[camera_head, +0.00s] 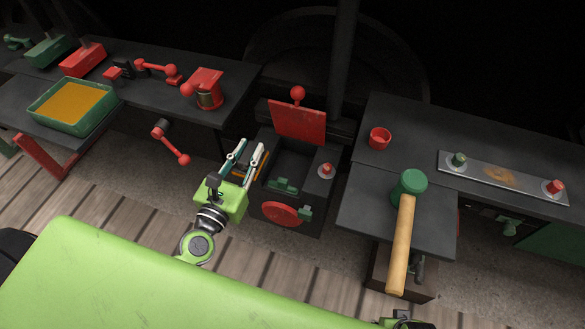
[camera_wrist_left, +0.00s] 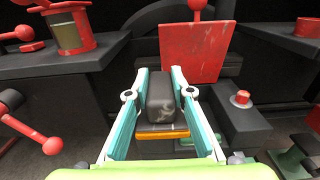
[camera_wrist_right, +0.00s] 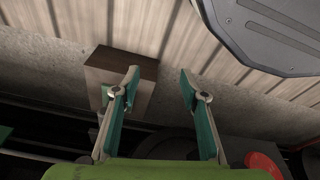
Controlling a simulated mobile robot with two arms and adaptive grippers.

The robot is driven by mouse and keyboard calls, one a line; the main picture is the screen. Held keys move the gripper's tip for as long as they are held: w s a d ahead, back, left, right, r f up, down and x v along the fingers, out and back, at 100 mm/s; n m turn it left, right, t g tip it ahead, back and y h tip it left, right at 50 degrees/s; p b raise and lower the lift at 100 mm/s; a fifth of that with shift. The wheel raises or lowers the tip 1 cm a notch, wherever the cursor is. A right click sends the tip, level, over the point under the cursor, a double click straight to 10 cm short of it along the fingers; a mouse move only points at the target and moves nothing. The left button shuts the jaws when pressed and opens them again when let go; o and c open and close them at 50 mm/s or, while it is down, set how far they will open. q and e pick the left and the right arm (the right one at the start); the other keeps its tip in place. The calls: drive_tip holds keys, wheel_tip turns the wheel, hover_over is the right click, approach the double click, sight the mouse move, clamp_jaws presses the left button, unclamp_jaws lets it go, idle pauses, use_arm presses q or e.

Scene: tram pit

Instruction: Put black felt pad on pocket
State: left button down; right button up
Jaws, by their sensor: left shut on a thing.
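My left gripper (camera_head: 250,152) is shut on the black felt pad (camera_wrist_left: 160,92), a dark block with an orange layer (camera_wrist_left: 162,132) at its near edge. In the head view the gripper is just left of a dark box (camera_head: 292,160) with a raised red lid (camera_head: 298,122). The red lid (camera_wrist_left: 195,52) also stands beyond the pad in the left wrist view. I take the box's hollow to be the pocket; its inside is dark and hard to make out. My right gripper (camera_wrist_right: 159,72) is open and empty.
A red knob (camera_head: 326,170), green parts (camera_head: 284,185) and a red wheel (camera_head: 283,214) are on the box. A green-headed mallet (camera_head: 402,235) lies on the right bench. A red crank (camera_head: 170,143) juts out left. A brown block (camera_wrist_right: 145,75) is near my right gripper.

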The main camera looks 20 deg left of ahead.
use_arm(q)
drive_tip(key=w+d+f+b, duration=0.1)
drive_tip(key=w+d+f, duration=0.1)
drive_tip(key=w, duration=0.1)
drive_tip(key=w+d+f+b, duration=0.1)
drive_tip(key=w+d+f, duration=0.1)
drive_tip(key=w+f, duration=0.1)
drive_tip(key=w+d+f+b, duration=0.1)
drive_tip(key=w+d+f, duration=0.2)
drive_tip(key=shift+w+d+f, duration=0.1)
drive_tip(key=shift+w+f, duration=0.1)
drive_tip(key=shift+w, duration=0.1)
drive_tip(key=shift+w+d+f, duration=0.15)
drive_tip(key=shift+f, duration=0.05)
drive_tip(key=f+b, duration=0.2)
drive_tip(key=f, duration=0.1)
drive_tip(key=shift+w+d+f, duration=0.15)
drive_tip(key=shift+w+f, duration=0.05)
use_arm(e)
wheel_tip(320, 180, up, 18)
drive_tip(key=t, duration=0.1)
drive_tip(key=shift+w+d+f, duration=0.15)
drive_tip(key=shift+w+f, duration=0.05)
drive_tip(key=shift+f, duration=0.05)
